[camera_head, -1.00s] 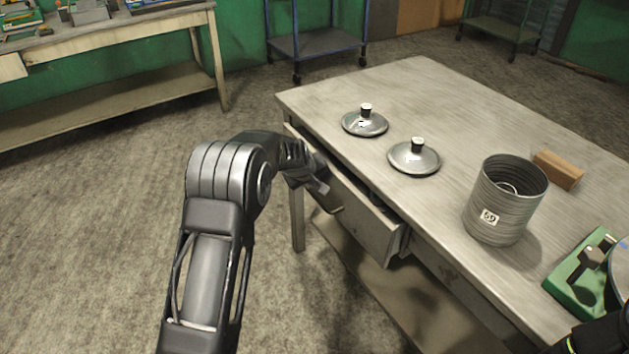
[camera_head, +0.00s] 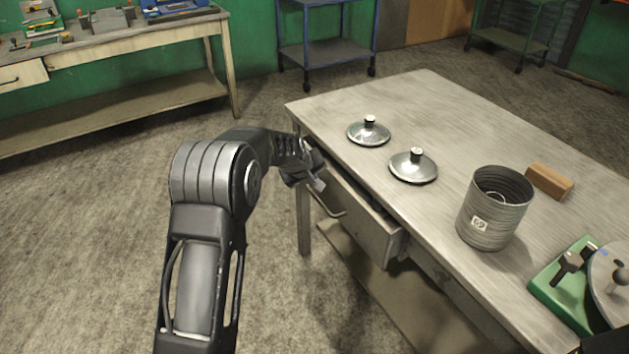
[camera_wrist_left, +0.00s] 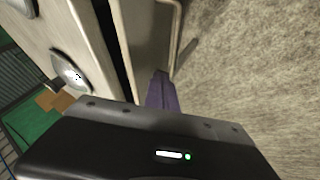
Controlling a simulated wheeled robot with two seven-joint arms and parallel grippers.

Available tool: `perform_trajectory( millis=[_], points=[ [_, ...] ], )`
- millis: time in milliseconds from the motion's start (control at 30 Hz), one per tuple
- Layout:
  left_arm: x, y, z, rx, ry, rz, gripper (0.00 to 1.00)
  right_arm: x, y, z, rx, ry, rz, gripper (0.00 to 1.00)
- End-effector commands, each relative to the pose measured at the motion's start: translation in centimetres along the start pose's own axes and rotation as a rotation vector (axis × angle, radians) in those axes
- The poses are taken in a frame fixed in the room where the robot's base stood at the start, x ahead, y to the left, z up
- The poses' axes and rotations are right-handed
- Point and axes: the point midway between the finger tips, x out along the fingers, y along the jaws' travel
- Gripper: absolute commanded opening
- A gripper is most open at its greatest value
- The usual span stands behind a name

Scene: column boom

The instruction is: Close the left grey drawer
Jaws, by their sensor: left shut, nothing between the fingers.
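The left grey drawer (camera_head: 368,230) stands partly open under the near long edge of the table (camera_head: 455,95). Its front panel also shows in the left wrist view (camera_wrist_left: 147,30), with a dark gap between it and the table edge. The bar handle (camera_head: 328,200) is on the front. My left gripper (camera_head: 319,183) is shut and empty, at the far end of the drawer front. In the left wrist view its fingertips (camera_wrist_left: 161,78) are close to the drawer face and handle; I cannot tell whether they touch. My right gripper is not in view.
On the tabletop are two metal lids (camera_head: 369,131) (camera_head: 413,166), a ribbed grey can (camera_head: 494,208), a wooden block (camera_head: 549,181) and a green-based device (camera_head: 575,285). A blue cart (camera_head: 327,50) and a workbench (camera_head: 130,60) stand behind. The floor at left is clear.

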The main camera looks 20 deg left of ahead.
Motion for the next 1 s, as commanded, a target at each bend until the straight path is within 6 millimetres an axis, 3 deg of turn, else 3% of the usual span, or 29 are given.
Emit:
perform_trajectory(
  millis=[67, 167, 267, 367, 467, 500, 600, 667, 767, 833, 900, 967, 1000],
  points=[
    [0.1, -0.5, -0.2, -0.006, 0.001, -0.006, 0.00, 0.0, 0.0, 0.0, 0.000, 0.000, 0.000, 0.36],
    [0.4, -2.9, -1.1, -0.033, 0.008, -0.029, 0.00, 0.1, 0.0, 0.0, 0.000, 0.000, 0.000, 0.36],
    [0.9, -7.3, -2.3, -0.091, 0.012, -0.067, 0.00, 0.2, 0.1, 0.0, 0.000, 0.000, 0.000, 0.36],
    [1.9, -13.3, -1.7, -0.207, -0.019, -0.108, 0.00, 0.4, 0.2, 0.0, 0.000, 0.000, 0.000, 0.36],
    [2.8, -19.1, 1.9, -0.462, -0.110, -0.128, 0.00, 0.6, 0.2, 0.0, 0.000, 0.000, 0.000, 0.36],
    [3.0, -20.8, 4.0, -0.621, -0.159, -0.130, 0.00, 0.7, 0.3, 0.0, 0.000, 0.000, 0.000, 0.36],
    [2.7, -22.9, 9.8, -1.135, -0.311, -0.129, 0.00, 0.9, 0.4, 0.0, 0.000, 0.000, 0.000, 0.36],
    [1.9, -22.3, 12.8, -1.506, -0.424, -0.128, 0.00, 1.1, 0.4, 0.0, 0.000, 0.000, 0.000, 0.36],
    [0.1, -18.8, 15.8, -2.106, -0.649, -0.143, 0.00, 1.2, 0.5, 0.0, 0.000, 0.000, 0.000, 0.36],
    [-1.4, -15.5, 16.5, -2.469, -0.831, -0.179, 0.00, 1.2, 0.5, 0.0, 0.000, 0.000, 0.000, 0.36],
    [-2.8, -12.0, 16.7, -2.735, -1.010, -0.248, 0.00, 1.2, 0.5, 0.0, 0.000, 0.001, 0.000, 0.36],
    [-3.6, -10.0, 16.6, -2.904, -1.135, -0.319, 0.00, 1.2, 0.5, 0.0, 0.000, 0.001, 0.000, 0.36],
    [-3.9, -9.3, 16.3, 2.803, 1.118, 0.337, 0.00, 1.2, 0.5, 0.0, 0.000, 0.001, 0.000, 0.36]
  ],
)
